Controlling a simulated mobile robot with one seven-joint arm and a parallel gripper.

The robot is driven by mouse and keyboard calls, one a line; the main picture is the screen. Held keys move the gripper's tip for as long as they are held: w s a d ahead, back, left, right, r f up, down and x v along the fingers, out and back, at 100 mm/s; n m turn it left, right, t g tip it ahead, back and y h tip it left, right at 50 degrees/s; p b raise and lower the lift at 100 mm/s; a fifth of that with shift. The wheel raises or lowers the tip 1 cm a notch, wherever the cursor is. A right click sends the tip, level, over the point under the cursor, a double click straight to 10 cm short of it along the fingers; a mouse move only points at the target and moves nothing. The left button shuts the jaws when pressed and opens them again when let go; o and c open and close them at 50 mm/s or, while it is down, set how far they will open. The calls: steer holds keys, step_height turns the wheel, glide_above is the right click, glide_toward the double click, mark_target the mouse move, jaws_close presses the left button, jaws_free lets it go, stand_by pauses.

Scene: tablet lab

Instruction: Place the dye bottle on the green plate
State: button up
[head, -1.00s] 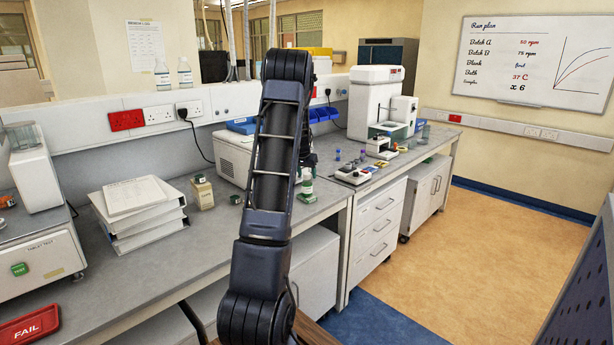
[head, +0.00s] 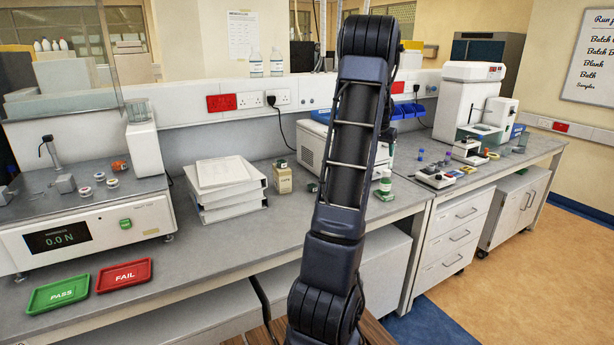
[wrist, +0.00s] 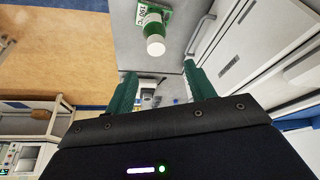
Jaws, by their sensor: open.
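A green plate marked PASS (head: 58,295) lies on the bench at the front left. My gripper (wrist: 160,90) is open, with nothing between its green fingers. The bottle is beyond the fingertips, apart from them. In the head view my arm hides most of the gripper.
A red FAIL plate (head: 124,275) lies beside the green one. A tester (head: 85,230), stacked white trays (head: 226,190) and a cream bottle (head: 283,179) stand along the bench. Small items and a white machine (head: 466,100) are farther right. The front bench strip is mostly clear.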

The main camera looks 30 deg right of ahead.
steer(key=s+a+r+n+t+y, duration=0.1)
steer(key=a+r+n, duration=0.35)
steer(key=a, duration=1.35)
steer(key=s+a+r+n+t, duration=0.15)
steer(key=a+r, duration=0.55)
steer(key=a, duration=1)
steer(key=s+a+f+n+y, duration=0.3)
steer(key=s+a+n, duration=0.4)
steer(key=s+a, duration=1.3)
steer(key=a+f, duration=0.1)
steer(key=a, duration=0.2)
steer(key=shift+s+a+f, duration=0.1)
